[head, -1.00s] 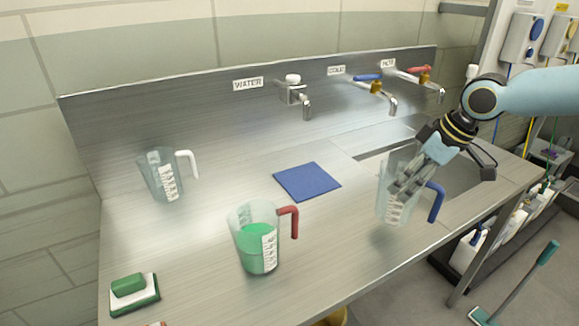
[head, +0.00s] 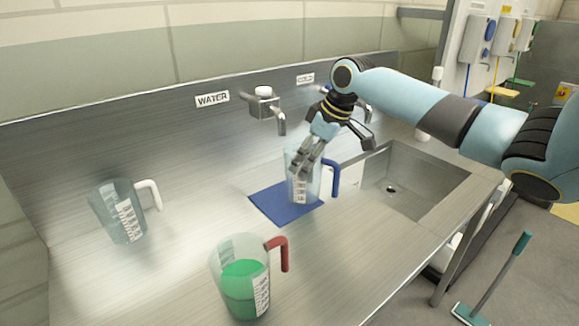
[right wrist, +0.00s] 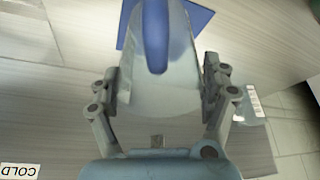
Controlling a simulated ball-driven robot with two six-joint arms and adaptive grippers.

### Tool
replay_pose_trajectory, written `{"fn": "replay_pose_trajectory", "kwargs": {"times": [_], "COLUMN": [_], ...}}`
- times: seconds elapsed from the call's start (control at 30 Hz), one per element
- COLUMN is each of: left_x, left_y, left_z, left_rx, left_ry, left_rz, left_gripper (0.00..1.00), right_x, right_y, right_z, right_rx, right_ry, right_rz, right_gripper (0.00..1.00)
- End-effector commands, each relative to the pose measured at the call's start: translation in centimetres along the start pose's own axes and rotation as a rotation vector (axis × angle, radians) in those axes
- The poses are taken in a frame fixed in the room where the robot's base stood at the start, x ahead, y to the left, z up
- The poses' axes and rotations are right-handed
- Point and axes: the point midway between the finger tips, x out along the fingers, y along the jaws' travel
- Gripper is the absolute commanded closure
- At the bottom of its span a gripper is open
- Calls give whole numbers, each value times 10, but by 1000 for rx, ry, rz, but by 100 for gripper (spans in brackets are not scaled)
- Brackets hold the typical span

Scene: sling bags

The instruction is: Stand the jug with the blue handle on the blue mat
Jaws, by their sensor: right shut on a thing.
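The clear jug with the blue handle (head: 296,187) is upright in my right gripper (head: 304,165), over the right part of the blue mat (head: 270,205) in the head view. Its blue handle points right. I cannot tell whether its base touches the mat. In the right wrist view, the jug (right wrist: 160,90) sits between the two fingers of my right gripper (right wrist: 160,82), with part of the blue mat (right wrist: 200,17) behind it. My left gripper is not in view.
A red-handled jug of green liquid (head: 238,285) stands in front of the mat. A white-handled clear jug (head: 120,215) stands at left. A sink basin (head: 425,175) is at right, and the water tap (head: 265,103) is on the back wall. Counter between the jugs is bare.

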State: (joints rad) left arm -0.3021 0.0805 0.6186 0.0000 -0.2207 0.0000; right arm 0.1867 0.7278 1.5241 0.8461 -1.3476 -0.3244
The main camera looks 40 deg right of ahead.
Motion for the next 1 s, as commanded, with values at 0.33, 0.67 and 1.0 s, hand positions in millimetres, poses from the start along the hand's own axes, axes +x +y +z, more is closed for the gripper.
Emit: {"fn": "replay_pose_trajectory", "kwargs": {"times": [0.33,0.67,1.0], "left_x": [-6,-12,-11], "left_y": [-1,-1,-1], "left_z": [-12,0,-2], "left_rx": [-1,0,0], "left_ry": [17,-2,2], "left_rz": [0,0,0], "left_gripper": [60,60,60], "right_x": [22,53,55], "right_y": [0,1,1], "right_z": [-49,-36,-34], "right_rx": [0,-1,-1], "right_ry": [-1,-1,-1], "right_rz": [0,2,3], "right_gripper": [73,73,13]}}
